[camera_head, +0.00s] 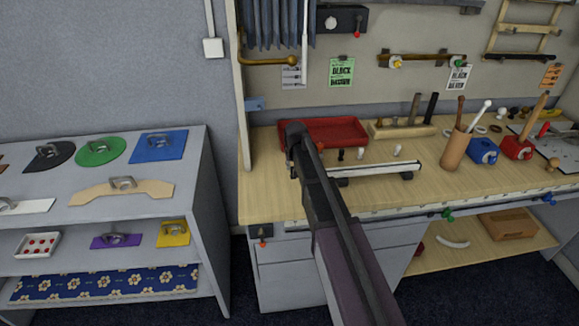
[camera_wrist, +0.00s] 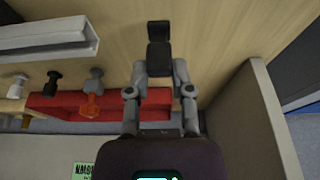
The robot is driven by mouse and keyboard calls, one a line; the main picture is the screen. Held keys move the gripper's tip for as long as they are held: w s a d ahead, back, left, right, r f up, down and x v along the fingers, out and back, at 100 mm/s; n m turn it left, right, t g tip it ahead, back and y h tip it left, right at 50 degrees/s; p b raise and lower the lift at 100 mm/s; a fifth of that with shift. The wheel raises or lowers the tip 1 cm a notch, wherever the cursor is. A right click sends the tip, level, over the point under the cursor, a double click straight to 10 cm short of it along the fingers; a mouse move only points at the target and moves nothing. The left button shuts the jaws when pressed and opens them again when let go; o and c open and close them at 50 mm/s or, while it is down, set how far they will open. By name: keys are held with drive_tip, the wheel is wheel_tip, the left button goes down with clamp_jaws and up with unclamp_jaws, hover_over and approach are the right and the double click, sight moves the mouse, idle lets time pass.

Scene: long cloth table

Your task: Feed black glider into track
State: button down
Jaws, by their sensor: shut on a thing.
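My gripper (camera_wrist: 160,74) is shut on a small black piece (camera_wrist: 158,48), which looks like the black glider, in the wrist view. In the head view my gripper (camera_head: 294,135) is above the left end of the bench, left of the track, and the held piece cannot be made out there. The white track (camera_head: 375,169) lies lengthwise near the bench's front. In the wrist view the track (camera_wrist: 45,42) is at the upper left, its open end apart from the held piece.
A red tray (camera_head: 345,130) lies behind the track. Small pegs stand between them, including a black one (camera_wrist: 53,80) and a grey one (camera_wrist: 94,80). An upright side panel (camera_wrist: 255,125) bounds the bench near my gripper. A wooden cup (camera_head: 456,150) stands farther right.

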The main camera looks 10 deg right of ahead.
drive_tip(key=shift+d, duration=2.2)
drive_tip(key=shift+d, duration=4.8)
idle(1.0)
